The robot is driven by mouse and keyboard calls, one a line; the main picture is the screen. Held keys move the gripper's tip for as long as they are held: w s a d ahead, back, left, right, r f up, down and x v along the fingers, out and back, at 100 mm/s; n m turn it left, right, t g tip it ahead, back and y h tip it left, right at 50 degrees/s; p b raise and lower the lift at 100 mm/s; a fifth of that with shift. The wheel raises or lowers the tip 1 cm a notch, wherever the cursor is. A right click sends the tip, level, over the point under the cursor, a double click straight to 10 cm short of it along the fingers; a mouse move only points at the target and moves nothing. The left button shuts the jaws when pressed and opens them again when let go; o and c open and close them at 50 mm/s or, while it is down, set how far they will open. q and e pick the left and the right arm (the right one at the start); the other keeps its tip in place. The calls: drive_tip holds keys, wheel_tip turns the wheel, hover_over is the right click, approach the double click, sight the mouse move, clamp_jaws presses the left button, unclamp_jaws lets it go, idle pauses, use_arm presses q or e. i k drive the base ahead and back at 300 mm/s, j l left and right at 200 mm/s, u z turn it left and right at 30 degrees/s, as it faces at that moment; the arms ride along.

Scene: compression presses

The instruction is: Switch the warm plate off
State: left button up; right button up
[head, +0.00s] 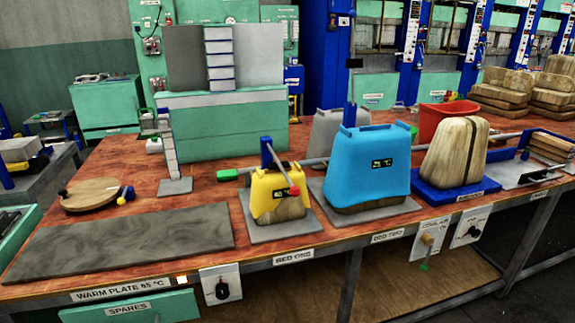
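The warm plate (120,245) is a flat dark grey slab on the front left of the wooden bench. Nothing lies on it. Its label (115,290), reading "WARM PLATE 45 °C", is on the bench's front edge below it. A small orange-lit lamp (182,281) sits at the right end of that label. A white switch box with a black knob (222,291) hangs on the front edge right of the lamp. The knob's exact setting is too small to tell. Neither of my grippers shows in the head view.
Two more white knob boxes, one marked coolant (430,240) and another (470,227), hang further right. A drawer marked spares (130,309) is below the warm plate.

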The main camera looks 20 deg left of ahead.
sight(222, 293)
drive_tip(key=u, duration=1.75)
